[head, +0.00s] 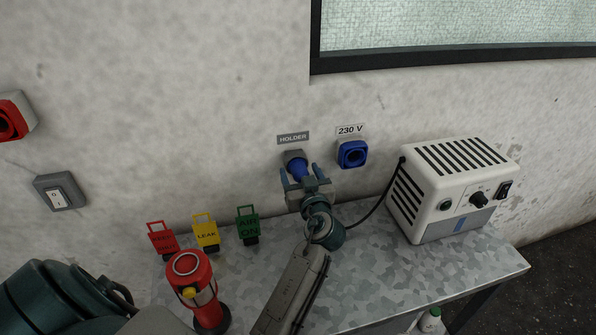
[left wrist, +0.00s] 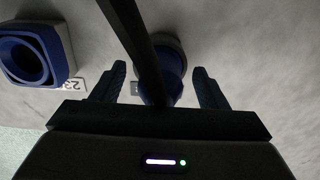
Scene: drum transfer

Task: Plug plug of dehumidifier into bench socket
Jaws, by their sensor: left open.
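The blue plug (head: 298,168) sits in the grey wall holder (head: 292,156) under the HOLDER label, with its dark cable running right to the white dehumidifier (head: 452,188) on the bench. The blue bench socket (head: 352,154) is on the wall to the right, under the 230 V label. My left gripper (head: 300,172) is open in front of the plug, its fingers on either side of it. In the left wrist view, the plug (left wrist: 160,90) shows between the two open fingers (left wrist: 162,88), partly hidden by the cable, and the socket (left wrist: 32,52) is at upper left. My right gripper is not in view.
A grey switch (head: 60,191) is on the wall. A white bottle (head: 430,319) is below the bench.

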